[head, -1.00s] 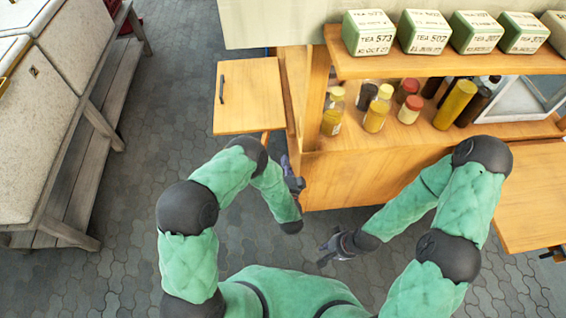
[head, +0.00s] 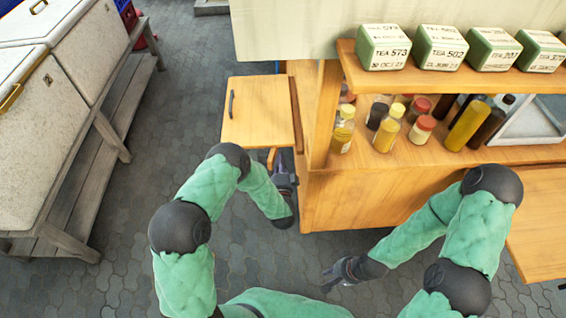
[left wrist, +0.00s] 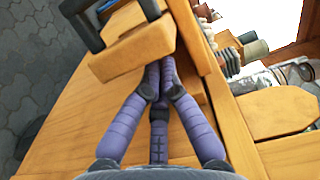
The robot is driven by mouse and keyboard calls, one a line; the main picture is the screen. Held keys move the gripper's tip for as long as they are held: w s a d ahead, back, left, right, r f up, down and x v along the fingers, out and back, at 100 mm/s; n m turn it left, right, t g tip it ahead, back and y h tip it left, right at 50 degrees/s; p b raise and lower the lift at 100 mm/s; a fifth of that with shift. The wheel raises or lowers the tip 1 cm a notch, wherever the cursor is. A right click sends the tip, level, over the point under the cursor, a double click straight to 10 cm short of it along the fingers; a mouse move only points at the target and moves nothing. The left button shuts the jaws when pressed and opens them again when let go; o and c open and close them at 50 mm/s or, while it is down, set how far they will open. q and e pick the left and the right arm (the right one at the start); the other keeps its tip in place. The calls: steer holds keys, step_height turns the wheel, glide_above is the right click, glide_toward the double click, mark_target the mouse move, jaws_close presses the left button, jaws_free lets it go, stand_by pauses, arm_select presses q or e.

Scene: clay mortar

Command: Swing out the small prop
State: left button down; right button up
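The small prop (head: 271,158) is a short orange-wood piece showing just below the front edge of a square wooden leaf (head: 258,112) with a dark handle, at the cart's left side. My left gripper (head: 281,160) is right beside the prop; contact cannot be told. In the left wrist view, my left gripper's purple fingers (left wrist: 160,67) come together at the tips, with nothing visible between them. They lie close under a wooden block (left wrist: 135,48) bearing a dark handle; I cannot tell whether this is the prop. My right gripper (head: 332,277) is low over the floor, away from the cart.
The wooden cart (head: 400,190) carries several bottles and jars on its counter, with tea boxes (head: 438,48) on the shelf above. Another wooden leaf (head: 540,215) is at the right. A pale chest on a wooden stand (head: 100,130) is at the left. Paved floor between is clear.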

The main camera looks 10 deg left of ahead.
arm_select(q)
steer(key=w+a+b, duration=0.1)
steer(key=a+b, duration=0.1)
steer(key=a, duration=1.4)
steer(key=shift+w+a+b, duration=0.2)
steer(key=shift+w+b, duration=0.15)
steer(key=shift+b, duration=0.05)
